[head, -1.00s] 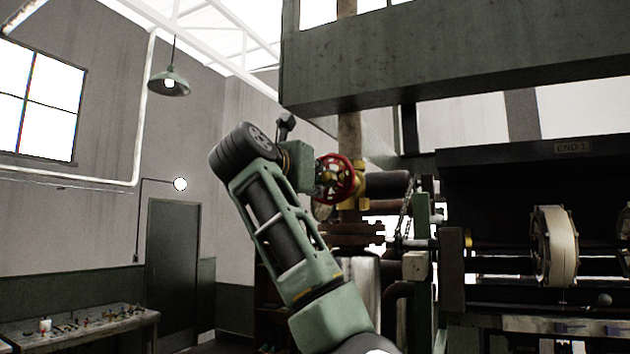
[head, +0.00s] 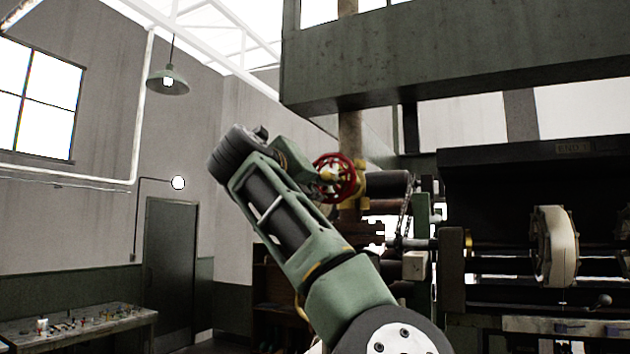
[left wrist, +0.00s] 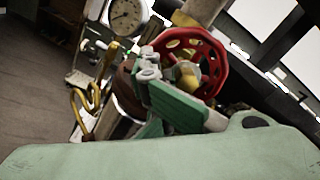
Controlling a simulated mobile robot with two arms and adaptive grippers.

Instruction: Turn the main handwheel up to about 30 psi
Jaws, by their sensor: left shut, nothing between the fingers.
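The red main handwheel (head: 352,172) sits on a yellow brass fitting on the pipework, near the middle of the head view. It also shows in the left wrist view (left wrist: 221,72), with brass at its hub. My left gripper (head: 316,178) is shut and empty at the wheel's left side, partly overlapping it. In the left wrist view its grey fingertips (left wrist: 149,63) lie just left of the rim; I cannot tell whether they touch it. A round white-faced pressure gauge (left wrist: 127,14) shows at the top left there, its reading too small to tell. My right gripper is out of view.
A vertical rusty pipe (head: 350,130) rises behind the wheel to an overhead green beam (head: 450,65). Machinery with a pale reel (head: 555,245) stands at the right. A workbench (head: 85,325) stands at the far left.

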